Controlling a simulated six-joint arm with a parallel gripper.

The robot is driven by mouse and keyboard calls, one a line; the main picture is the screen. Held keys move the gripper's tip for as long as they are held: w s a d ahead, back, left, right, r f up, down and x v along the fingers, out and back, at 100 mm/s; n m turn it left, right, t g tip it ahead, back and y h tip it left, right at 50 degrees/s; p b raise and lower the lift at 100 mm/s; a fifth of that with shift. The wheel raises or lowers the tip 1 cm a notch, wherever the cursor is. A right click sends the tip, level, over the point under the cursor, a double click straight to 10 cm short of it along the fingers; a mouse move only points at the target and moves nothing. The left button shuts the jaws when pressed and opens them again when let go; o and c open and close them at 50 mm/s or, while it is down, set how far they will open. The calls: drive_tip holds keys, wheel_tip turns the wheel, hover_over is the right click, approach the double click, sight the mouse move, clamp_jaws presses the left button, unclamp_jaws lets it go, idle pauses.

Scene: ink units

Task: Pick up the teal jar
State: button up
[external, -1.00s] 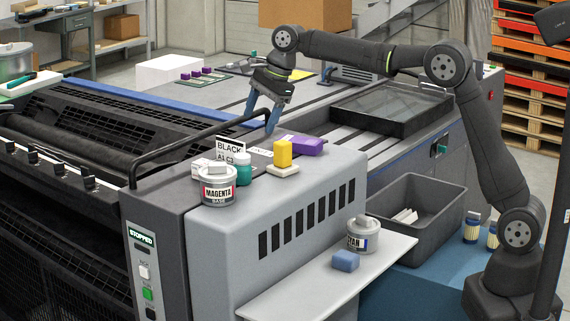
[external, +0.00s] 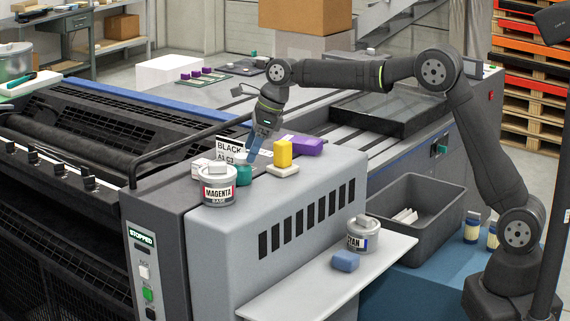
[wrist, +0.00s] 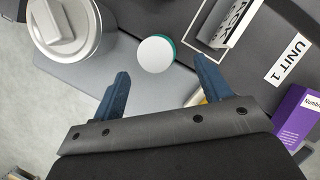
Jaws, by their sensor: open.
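The teal jar (external: 244,175) stands on top of the grey machine housing, right behind the magenta tin (external: 218,184). One of my fingers hides part of it in the external view. In the wrist view the jar shows from above as a round white lid (wrist: 155,54) with a thin teal edge. My gripper (wrist: 161,75) is open and empty, its two blue fingers spread. The lid lies just beyond the fingertips, roughly midway between them. In the external view my gripper (external: 251,158) comes down at the jar; I cannot tell whether it touches it.
The magenta tin, also in the wrist view (wrist: 66,28), stands close on the jar's left. A black-labelled card (external: 230,150) stands behind the jar. A yellow block (external: 283,153) on a pale base and a purple box (external: 301,145) are on its right.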

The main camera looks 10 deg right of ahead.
sight(243, 170)
drive_tip(key=x, duration=0.7)
drive_tip(key=shift+s+f, duration=0.15)
drive_tip(key=shift+f, duration=0.05)
drive_tip(key=shift+c, duration=0.4)
drive_tip(key=c, duration=1)
